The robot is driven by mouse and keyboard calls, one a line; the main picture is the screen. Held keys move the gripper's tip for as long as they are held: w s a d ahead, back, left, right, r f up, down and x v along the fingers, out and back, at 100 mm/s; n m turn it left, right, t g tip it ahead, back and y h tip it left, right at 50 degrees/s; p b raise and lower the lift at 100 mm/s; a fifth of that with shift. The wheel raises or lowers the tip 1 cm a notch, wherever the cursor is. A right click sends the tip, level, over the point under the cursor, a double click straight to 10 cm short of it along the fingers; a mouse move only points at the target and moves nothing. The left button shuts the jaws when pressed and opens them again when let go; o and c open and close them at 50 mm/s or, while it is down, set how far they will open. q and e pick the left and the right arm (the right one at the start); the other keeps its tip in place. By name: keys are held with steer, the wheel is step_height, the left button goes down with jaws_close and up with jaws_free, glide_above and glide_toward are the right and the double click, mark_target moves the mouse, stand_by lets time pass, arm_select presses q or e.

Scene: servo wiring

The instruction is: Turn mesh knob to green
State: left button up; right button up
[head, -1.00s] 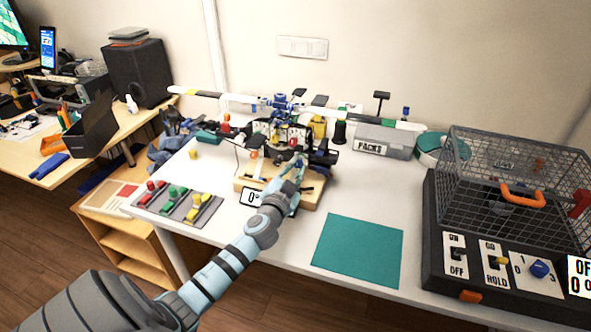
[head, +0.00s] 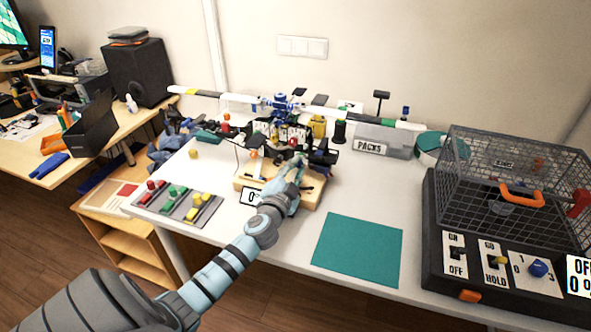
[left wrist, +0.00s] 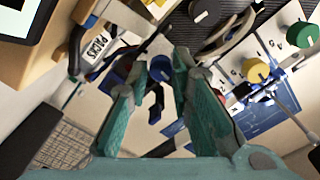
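My left gripper (head: 298,164) reaches over the wooden base (head: 312,200) of the bench rig. In the left wrist view its two teal fingers (left wrist: 161,66) are apart. A blue knob-like part (left wrist: 160,72) shows between and beyond the fingertips; I cannot tell if they touch it. A yellow knob (left wrist: 255,70) and a green knob (left wrist: 302,34) sit to the right on white panels, and a dark knob (left wrist: 205,11) is at the top. I cannot tell which one is the mesh knob, as its label is not readable. My right gripper is not in view.
A wire cage (head: 515,175) on a black control box stands at the right. A teal mat (head: 358,250) lies at the front. A grey tray with coloured parts (head: 150,207) is at the left. A grey PACKS bin (head: 395,142) stands behind the rig.

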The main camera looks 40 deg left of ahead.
arm_select(q)
steer(key=o, duration=0.3)
steer(key=shift+s, duration=0.15)
steer(key=v, duration=1.1)
steer(key=shift+s+d, duration=0.2)
steer(key=shift+s, duration=0.15)
